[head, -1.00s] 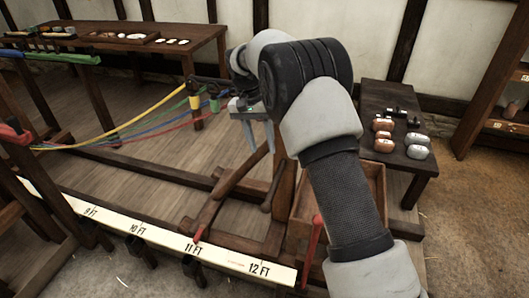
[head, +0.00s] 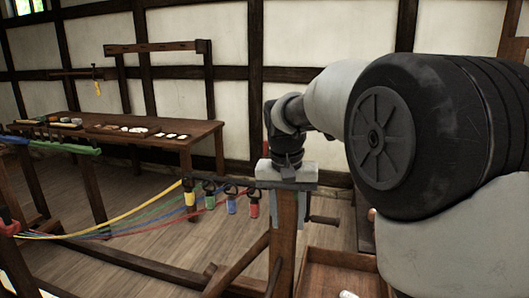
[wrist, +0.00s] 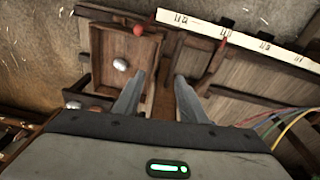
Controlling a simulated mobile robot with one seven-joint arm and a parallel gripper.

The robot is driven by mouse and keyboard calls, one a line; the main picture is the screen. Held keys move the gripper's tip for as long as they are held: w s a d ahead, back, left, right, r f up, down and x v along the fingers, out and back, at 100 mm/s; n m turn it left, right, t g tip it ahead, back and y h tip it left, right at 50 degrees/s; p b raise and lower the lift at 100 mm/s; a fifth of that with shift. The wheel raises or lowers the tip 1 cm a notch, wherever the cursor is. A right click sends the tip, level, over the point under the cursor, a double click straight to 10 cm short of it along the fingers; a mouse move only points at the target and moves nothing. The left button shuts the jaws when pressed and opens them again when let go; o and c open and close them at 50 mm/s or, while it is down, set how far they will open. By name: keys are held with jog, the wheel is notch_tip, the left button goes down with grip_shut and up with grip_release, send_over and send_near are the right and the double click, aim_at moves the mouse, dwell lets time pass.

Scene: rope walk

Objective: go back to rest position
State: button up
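Four-coloured strands (head: 120,226) run to a dark bar with yellow, green, blue and red holders (head: 231,205).
A white measuring strip (wrist: 235,37) lies alongside. A wooden table (head: 140,133) with small items stands by the wall. My arm blocks the right of the head view.

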jog(key=s+d+r+n+t, duration=0.1)
jog(key=s+d+r, duration=0.2)
jog(key=s, duration=0.4)
jog(key=s+d+r+t, duration=0.1)
jog(key=s+d+r, duration=0.2)
jog(key=s, duration=0.5)
jog(key=s+d+f+n+t, duration=0.1)
jog(key=s+d+f+t, duration=0.2)
jog(key=s, duration=0.7)
notch_tip(320, 180, up, 18)
jog(key=p, duration=1.9)
jog(key=shift+a+r+g+y, duration=0.2)
jog(key=shift+a+g+y, duration=0.05)
jog(key=shift+g+y, duration=0.15)
